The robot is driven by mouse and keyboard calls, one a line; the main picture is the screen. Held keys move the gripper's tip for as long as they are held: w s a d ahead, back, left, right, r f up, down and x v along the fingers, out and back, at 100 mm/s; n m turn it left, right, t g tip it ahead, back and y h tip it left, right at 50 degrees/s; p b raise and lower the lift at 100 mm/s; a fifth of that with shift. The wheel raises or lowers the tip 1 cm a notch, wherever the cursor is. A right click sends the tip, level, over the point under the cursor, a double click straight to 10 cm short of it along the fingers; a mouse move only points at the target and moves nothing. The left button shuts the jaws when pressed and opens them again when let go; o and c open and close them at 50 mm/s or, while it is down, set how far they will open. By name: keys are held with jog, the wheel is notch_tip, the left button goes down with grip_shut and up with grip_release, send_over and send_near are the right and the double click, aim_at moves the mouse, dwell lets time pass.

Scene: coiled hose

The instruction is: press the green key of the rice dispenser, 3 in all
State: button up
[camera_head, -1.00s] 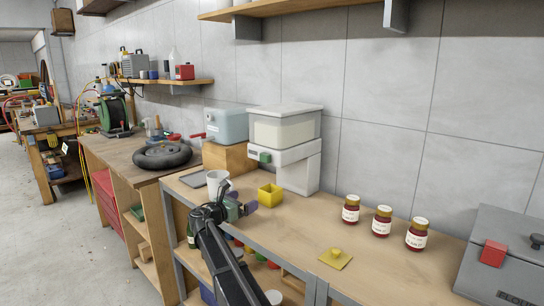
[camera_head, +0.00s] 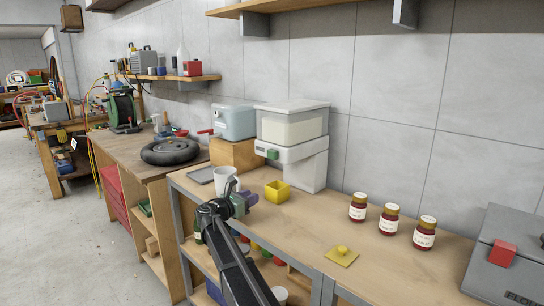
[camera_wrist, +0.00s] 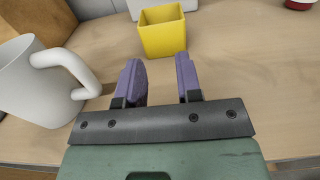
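The rice dispenser (camera_head: 308,160) is white with a clear hopper and stands on the bench against the wall. Its green key (camera_head: 272,154) is on the front left of the white body. A yellow square cup (camera_head: 277,191) stands on the bench in front of the dispenser; it also shows in the wrist view (camera_wrist: 163,38). My gripper (camera_head: 246,197) is above the bench's front edge, short of the yellow cup. In the wrist view my gripper (camera_wrist: 160,75) has its two purple fingers apart with nothing between them.
A white mug (camera_head: 225,181) stands close to the left of my gripper, its handle (camera_wrist: 80,75) towards the fingers.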

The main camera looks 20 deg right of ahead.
grip_shut()
dwell(1.1)
